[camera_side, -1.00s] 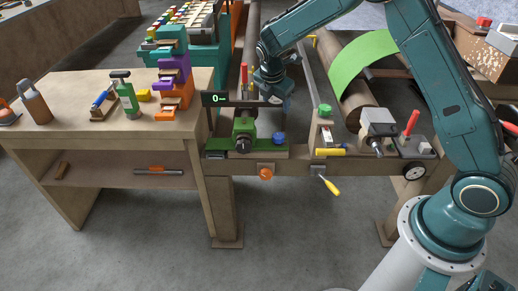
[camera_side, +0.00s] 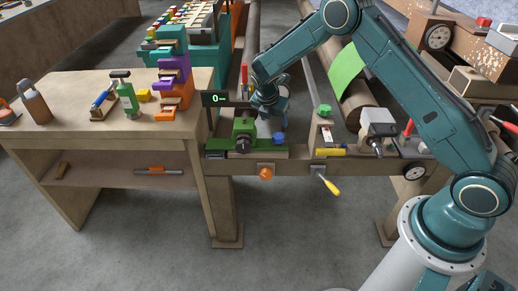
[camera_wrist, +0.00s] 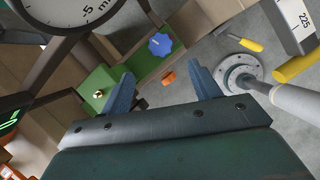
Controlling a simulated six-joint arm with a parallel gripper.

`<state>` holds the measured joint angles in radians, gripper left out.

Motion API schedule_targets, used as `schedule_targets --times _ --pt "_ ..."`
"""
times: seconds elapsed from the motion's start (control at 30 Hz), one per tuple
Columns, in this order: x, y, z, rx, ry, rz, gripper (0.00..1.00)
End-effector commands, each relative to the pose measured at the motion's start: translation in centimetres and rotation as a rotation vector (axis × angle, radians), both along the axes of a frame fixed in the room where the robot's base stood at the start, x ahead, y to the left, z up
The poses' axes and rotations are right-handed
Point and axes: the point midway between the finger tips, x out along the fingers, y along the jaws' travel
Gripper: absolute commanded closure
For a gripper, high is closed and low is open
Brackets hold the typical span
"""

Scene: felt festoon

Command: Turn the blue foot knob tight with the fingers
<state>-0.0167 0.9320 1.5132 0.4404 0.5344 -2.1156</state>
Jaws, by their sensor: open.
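The blue foot knob (camera_side: 278,138) sits at the right end of the green fixture (camera_side: 243,138) on the wooden beam. In the wrist view the scalloped blue knob (camera_wrist: 160,44) lies beyond the fingertips, between their directions, with a thin pale mark on top. My gripper (camera_wrist: 163,82) is open, its two blue-grey fingers apart with nothing between them. In the side view my gripper (camera_side: 270,108) hangs just above and behind the green fixture, a little left of the knob, and its fingertips are hard to make out there. It does not touch the knob.
A black display (camera_side: 216,99) reading 0 stands left of the gripper. An orange knob (camera_side: 265,174) is on the beam's front. A green-topped post (camera_side: 323,112) and a yellow-handled tool (camera_side: 331,185) are to the right. A round dial (camera_wrist: 70,8) shows close in the wrist view.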

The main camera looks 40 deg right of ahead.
Motion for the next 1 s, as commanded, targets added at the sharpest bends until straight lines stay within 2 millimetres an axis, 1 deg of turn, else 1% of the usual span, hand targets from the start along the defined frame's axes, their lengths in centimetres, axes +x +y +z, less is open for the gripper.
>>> schedule_targets --times 0.03,0.4,0.6,0.8,1.0 --pt "0.0 -0.3 -0.8 0.0 0.002 -0.001 0.38" --pt "0.6 -2.3 -5.9 0.0 0.003 -0.002 0.38" --pt "1.0 -3.3 -8.4 0.001 0.0 -0.002 0.38" --pt "1.2 -4.0 -10.0 0.001 0.001 -0.003 0.38" --pt "1.2 -4.2 -10.5 0.0 0.0 -0.002 0.38"
